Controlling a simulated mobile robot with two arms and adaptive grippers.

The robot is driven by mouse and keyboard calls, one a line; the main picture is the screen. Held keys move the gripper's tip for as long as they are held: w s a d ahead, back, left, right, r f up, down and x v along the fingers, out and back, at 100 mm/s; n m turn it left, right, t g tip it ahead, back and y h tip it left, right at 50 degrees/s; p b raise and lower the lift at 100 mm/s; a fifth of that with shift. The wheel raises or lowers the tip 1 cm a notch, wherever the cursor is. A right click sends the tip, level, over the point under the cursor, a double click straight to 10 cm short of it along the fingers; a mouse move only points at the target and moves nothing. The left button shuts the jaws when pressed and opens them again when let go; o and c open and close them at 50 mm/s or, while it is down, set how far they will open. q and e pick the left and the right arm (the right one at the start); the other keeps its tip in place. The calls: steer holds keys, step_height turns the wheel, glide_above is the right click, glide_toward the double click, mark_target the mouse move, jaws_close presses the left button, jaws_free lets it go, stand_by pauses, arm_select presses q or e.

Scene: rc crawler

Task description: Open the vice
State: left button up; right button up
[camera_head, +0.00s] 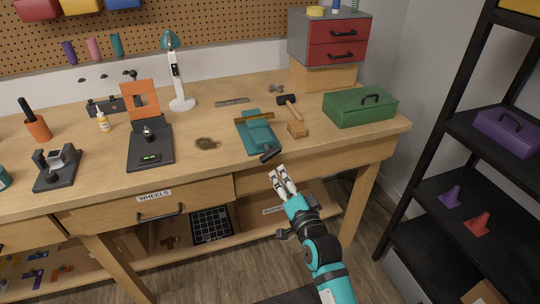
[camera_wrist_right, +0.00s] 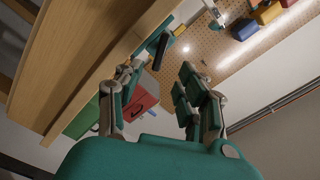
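The teal vice (camera_head: 257,137) sits at the front edge of the workbench, with a tan strip across it and a dark handle (camera_head: 271,155) sticking out over the edge. I cannot tell how far its jaws are apart. My right gripper (camera_head: 281,178) is in front of the bench edge, just below the handle and apart from it. In the right wrist view the fingers of my right gripper (camera_wrist_right: 160,92) are spread with nothing between them. The dark handle (camera_wrist_right: 159,51) shows beyond the fingertips in that view. My left gripper is not in view.
A wooden mallet (camera_head: 293,116) lies right of the vice, with a green toolbox (camera_head: 360,107) farther right. A black stand with an orange panel (camera_head: 141,101) is to the left. Below is the drawer labelled WHEELS (camera_head: 150,203). A black shelf unit (camera_head: 459,130) stands at the right.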

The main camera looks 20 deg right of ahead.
mark_target(271, 157)
steer(key=w, duration=0.9)
steer(key=shift+w+a, duration=0.2)
steer(key=shift+w, duration=0.6)
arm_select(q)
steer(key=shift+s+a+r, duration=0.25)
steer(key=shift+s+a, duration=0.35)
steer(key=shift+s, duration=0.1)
arm_select(e)
steer(key=shift+w, duration=0.1)
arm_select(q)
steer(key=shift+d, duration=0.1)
arm_select(e)
jaws_close()
